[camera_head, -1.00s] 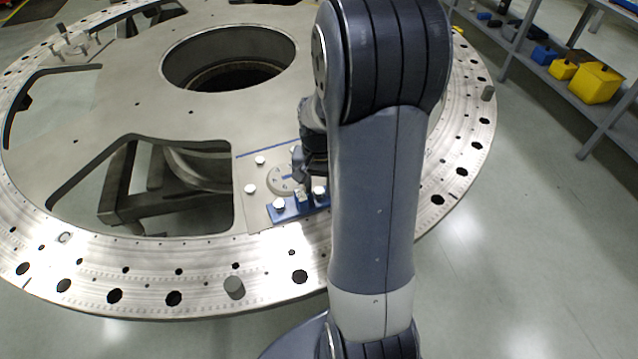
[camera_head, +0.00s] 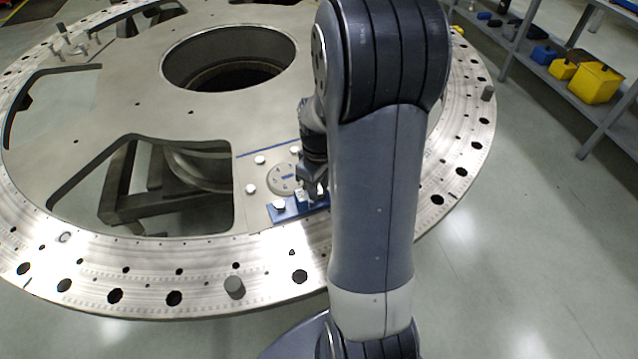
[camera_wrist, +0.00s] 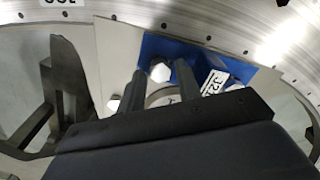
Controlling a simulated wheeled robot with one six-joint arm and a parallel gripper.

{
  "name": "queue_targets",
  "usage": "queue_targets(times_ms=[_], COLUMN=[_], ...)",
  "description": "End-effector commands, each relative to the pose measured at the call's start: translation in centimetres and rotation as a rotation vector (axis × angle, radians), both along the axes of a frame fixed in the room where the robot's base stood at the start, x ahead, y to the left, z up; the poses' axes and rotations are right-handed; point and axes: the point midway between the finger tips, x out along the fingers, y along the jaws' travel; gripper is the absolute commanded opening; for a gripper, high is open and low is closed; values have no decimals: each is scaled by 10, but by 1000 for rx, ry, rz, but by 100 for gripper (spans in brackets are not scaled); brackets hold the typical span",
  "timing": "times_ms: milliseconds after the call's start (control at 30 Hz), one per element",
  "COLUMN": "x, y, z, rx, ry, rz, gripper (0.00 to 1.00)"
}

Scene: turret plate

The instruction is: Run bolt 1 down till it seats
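In the wrist view a pale hex bolt head (camera_wrist: 160,70) on the blue block (camera_wrist: 202,50) shows between my two dark fingertips. The fingers look apart, with a gap beside the head. Which bolt is number 1 cannot be told.
A round grey disc (camera_head: 282,179) lies behind the block, with more pale bolts (camera_head: 251,188) around it. A white label (camera_wrist: 213,83) sits on the block. A grey peg (camera_head: 234,287) stands on the ring. A large cutout (camera_head: 150,185) opens at left.

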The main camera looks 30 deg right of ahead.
Motion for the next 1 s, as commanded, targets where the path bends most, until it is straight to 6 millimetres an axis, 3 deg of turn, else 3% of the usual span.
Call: queue_targets(times_ms=[500, 1000], x=[0, 0], y=[0, 0], z=[0, 0], rx=[0, 0], ry=[0, 0], rz=[504, 578], gripper=[33, 30])
